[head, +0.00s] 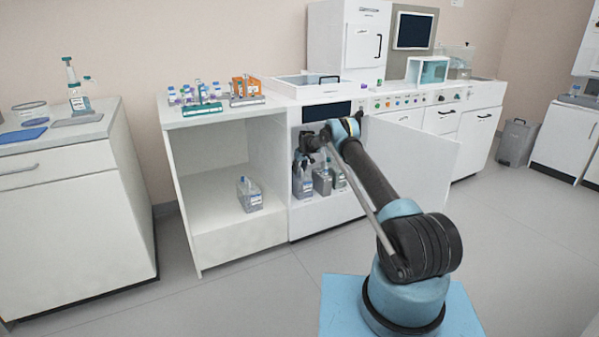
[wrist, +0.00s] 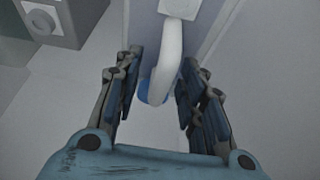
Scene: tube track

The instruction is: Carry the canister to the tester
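A pale canister (wrist: 210,22) with a white cap and a curved white handle (wrist: 166,60) lies beneath my gripper (wrist: 160,68) in the wrist view. The fingers stand apart on both sides of the handle, with gaps visible. In the head view my gripper (head: 310,145) is at the open cabinet, just above a grey canister (head: 302,182) at the left of its compartment. Another canister (head: 322,181) stands beside it. A further canister (head: 249,195) sits alone on the open shelf to the left. I cannot tell which device is the tester.
The cabinet door (head: 415,152) stands open to the right of my arm. Racks of bottles (head: 200,98) stand on the counter above the shelf. A cabinet (head: 65,200) stands at left. The floor (head: 250,295) in front is clear.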

